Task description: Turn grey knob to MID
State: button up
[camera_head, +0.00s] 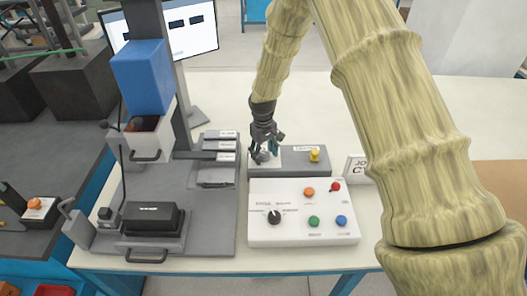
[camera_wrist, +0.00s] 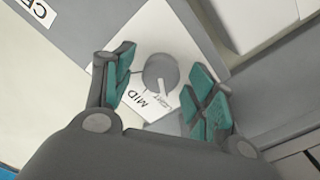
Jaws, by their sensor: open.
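The grey knob (camera_wrist: 158,70) sits on a white plate (camera_wrist: 176,30) in the wrist view. Its pale pointer line faces down and slightly right in that view. The label MID (camera_wrist: 138,97) is printed below and left of the knob, beside a partly hidden word. My gripper (camera_wrist: 163,75) is open, with teal finger pads on both sides of the knob and visible gaps between. In the head view my gripper (camera_head: 266,152) is over the white plate on a grey box (camera_head: 288,162), and hides the knob.
A yellow knob (camera_head: 315,155) is on the same box, to the right. In front is a white panel (camera_head: 290,237) with a black dial (camera_head: 274,217) and several coloured buttons. A grey press-like station with a blue block (camera_head: 143,75) stands left. Bare white table lies behind.

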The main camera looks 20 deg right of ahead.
jog(key=shift+s+r, duration=0.5)
jog(key=shift+s, duration=0.1)
jog(key=shift+w+f, duration=0.45)
jog(key=shift+f, duration=0.05)
jog(key=c, duration=0.3)
jog(key=shift+w+f, duration=0.2)
jog(key=shift+w, duration=0.05)
jog(key=c, duration=0.7)
jog(key=shift+s+r, duration=0.2)
jog(key=shift+r, duration=0.05)
jog(key=shift+c, duration=0.2)
